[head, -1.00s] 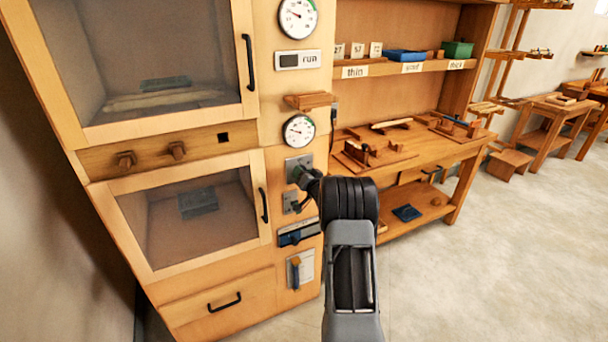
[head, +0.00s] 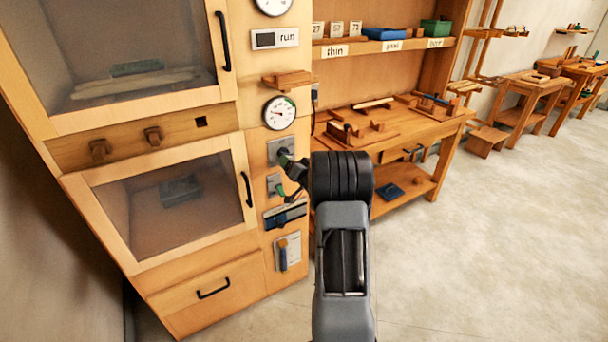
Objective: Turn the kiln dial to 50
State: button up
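The kiln is a tall wooden cabinet (head: 205,268) with two glass doors at the left of the head view. Its right-hand panel carries a round white gauge (head: 279,112) with a dark needle and a green part on its scale; the numbers are too small to read. Below the gauge is a grey metal plate (head: 273,147), largely covered by my gripper (head: 290,162). Any dial on this plate is hidden or too small to make out. My gripper is right in front of the plate; its fingers are too small and dark to show contact or opening.
A small wooden ledge (head: 288,81) juts out above the lower gauge. A workbench (head: 440,128) stands right; open floor lies beyond.

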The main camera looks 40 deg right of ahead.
jog(key=s+a, duration=0.1)
jog(key=s, duration=0.7)
dwell(0.5)
jog(key=s+d+f+g+h, duration=0.3)
jog(key=s+f+g, duration=0.2)
jog(key=f+g, duration=0.25)
jog(key=s+a+g+p, duration=0.1)
jog(key=s+a+g, duration=0.3)
jog(key=a, duration=0.1)
jog(key=s+a+r+n+g+y+p, duration=0.1)
jog(key=s+a+r, duration=0.3)
jog(key=a, duration=0.5)
jog(key=s+a+r+n+y+p, duration=0.2)
jog(key=s+a+r+n+p, duration=0.1)
jog(key=a+r, duration=0.4)
jog(key=s+a+r+n+g+y+p, duration=0.1)
jog(key=s+a+r, duration=0.4)
jog(key=a, duration=0.6)
jog(key=r+n+y+p, duration=0.1)
jog(key=n, duration=0.1)
jog(key=shift+a+r+n+g+y+p, duration=0.25)
jog(key=shift+a+n+g+y+p, duration=0.05)
jog(key=shift+n+g+p, duration=0.1)
jog(key=shift+d, duration=0.15)
